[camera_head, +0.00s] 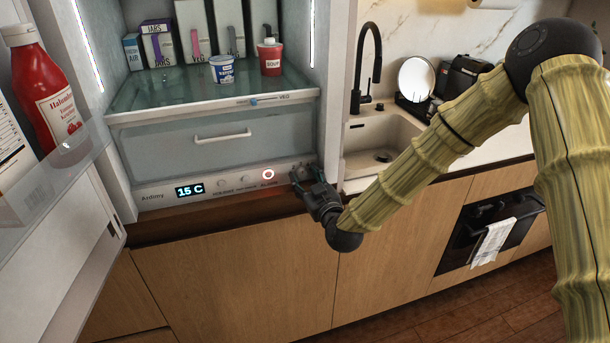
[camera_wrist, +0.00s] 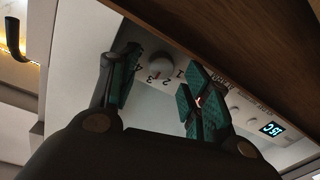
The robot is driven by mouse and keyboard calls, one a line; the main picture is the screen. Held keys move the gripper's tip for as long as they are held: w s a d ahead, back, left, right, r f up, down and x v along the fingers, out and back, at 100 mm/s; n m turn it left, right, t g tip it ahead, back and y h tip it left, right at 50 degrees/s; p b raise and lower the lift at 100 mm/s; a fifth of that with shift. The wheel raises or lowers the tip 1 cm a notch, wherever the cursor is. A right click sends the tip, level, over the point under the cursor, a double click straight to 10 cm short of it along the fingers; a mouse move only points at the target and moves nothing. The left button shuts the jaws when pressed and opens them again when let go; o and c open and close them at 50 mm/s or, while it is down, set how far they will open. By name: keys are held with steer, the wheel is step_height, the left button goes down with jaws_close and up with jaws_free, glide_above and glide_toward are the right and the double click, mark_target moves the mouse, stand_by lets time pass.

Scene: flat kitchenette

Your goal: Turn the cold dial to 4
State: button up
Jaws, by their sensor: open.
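The dial's pointer setting cannot be read. The panel's display (camera_head: 190,190) reads 15 C.
A red-lit ring button (camera_head: 268,174) sits left of my gripper. The fridge door (camera_head: 60,200) stands open at left. A clear drawer (camera_head: 200,140) is above the panel, wooden cabinet fronts (camera_head: 240,270) below. The sink (camera_head: 385,140) is to the right.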

steer(key=shift+w+a, duration=0.2)
steer(key=shift+w, duration=0.3)
steer(key=c, duration=1)
steer(key=shift+f+m+b, duration=0.2)
steer(key=shift+m+b, duration=0.7)
steer(key=shift+b, duration=0.1)
steer(key=shift+c, duration=0.2)
steer(key=shift+d+r+m+b, duration=0.1)
steer(key=shift+r+m+b, duration=0.1)
steer(key=shift+m+b, duration=0.95)
steer(key=shift+m, duration=0.25)
